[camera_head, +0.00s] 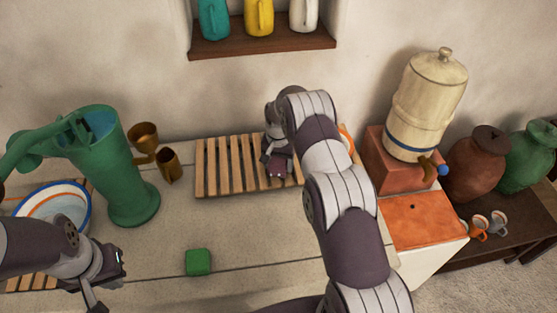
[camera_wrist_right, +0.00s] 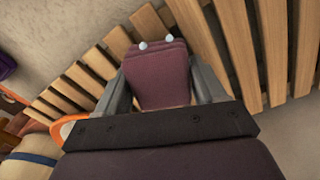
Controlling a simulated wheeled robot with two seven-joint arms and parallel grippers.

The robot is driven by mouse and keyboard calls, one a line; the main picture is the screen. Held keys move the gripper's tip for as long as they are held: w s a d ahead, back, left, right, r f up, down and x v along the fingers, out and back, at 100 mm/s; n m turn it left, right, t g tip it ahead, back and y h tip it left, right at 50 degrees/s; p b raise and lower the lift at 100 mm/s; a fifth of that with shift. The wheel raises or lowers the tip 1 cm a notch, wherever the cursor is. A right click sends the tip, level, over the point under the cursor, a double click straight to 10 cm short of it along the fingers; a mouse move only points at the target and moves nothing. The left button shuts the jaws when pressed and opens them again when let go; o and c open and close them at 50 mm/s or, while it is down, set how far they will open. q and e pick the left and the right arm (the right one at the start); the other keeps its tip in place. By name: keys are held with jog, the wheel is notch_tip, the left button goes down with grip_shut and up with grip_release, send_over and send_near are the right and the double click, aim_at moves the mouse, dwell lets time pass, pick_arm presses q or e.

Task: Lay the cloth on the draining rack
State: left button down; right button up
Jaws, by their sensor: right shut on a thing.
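The draining rack (camera_head: 222,168) is a set of pale wooden slats on the counter by the back wall; its right part is hidden behind my right arm. My right gripper (camera_head: 277,170) is over the rack. It is shut on the cloth (camera_wrist_right: 157,75), a folded maroon piece between the two grey fingers in the right wrist view. Rack slats (camera_wrist_right: 236,45) show behind and beside the cloth; I cannot tell whether the cloth touches them. My left gripper (camera_head: 108,288) is at the lower left over the counter, fingers apart and empty.
A green pump (camera_head: 118,170), brass cups (camera_head: 168,165) and a blue-rimmed bowl (camera_head: 40,196) stand to the left. A green block (camera_head: 198,262) lies in front of the rack. An orange-rimmed dish (camera_wrist_right: 72,128) is close to the right gripper. A water dispenser (camera_head: 425,105) stands right.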

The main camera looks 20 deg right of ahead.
jog(key=shift+w+d+f, duration=0.1)
jog(key=shift+w+f, duration=0.05)
jog(key=shift+f, duration=0.25)
jog(key=shift+f+b, duration=0.2)
jog(key=shift+b, duration=0.15)
jog(key=o, duration=1.1)
jog(key=shift+r, duration=0.1)
